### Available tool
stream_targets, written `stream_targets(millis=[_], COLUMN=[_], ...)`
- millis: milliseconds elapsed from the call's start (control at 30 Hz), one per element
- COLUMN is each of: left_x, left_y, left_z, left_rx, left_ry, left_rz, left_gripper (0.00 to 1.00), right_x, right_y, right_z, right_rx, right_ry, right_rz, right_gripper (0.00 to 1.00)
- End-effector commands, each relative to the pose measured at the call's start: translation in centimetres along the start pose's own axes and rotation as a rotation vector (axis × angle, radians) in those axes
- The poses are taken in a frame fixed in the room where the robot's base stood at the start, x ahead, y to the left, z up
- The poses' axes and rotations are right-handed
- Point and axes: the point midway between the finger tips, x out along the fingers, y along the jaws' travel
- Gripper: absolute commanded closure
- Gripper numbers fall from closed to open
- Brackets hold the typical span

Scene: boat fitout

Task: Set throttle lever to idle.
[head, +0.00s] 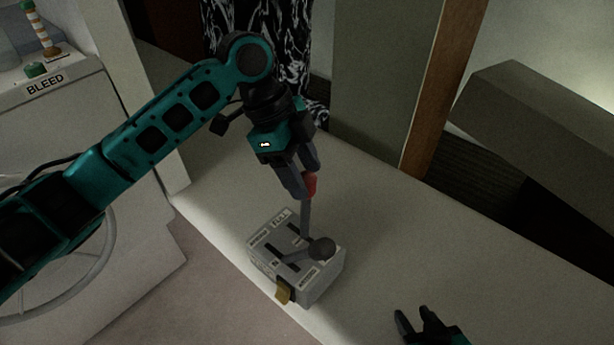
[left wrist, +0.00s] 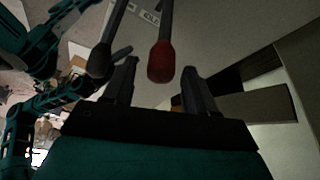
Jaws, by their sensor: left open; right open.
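A grey throttle box (head: 296,284) with labelled slots sits on the pale counter near its front edge. Two levers rise from it. One lever ends in a black knob (head: 321,248) and leans toward the lower right. The other has a red knob (head: 310,184) and stands nearly upright. My left gripper (head: 303,186) is open at the red knob. In the left wrist view the red knob (left wrist: 161,62) lies between the open fingers, and the black knob (left wrist: 99,60) is outside them at left. My right gripper (head: 424,322) is open and empty, low over the counter.
A yellow-brown tab (head: 283,291) sticks out from the front of the throttle box. A white panel marked BLEED (head: 45,85) stands at left. A wooden post (head: 445,85) and a grey boxy block (head: 545,120) are behind. The counter (head: 400,235) right of the box is clear.

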Motion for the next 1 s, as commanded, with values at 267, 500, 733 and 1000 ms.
stream_targets(millis=[267,500,733,1000], left_x=[2.1,2.2,2.1,2.1], left_y=[0.0,0.0,0.0,0.0], left_z=[0.0,0.0,0.0,0.0], left_rx=[-0.001,-0.001,-0.001,-0.001], left_ry=[0.0,0.0,0.0,0.0], left_rz=[0.0,-0.001,-0.001,0.0], left_gripper=[0.43,0.43,0.64,0.9], right_x=[-0.1,0.0,0.0,0.0], right_y=[0.0,0.0,0.1,0.1], right_z=[-0.1,-0.1,-0.3,-0.3], right_rx=[0.0,0.0,0.0,-0.001], right_ry=[0.0,0.001,0.004,0.006], right_rz=[0.0,0.0,0.001,0.001], right_gripper=[0.57,0.57,0.57,0.57])
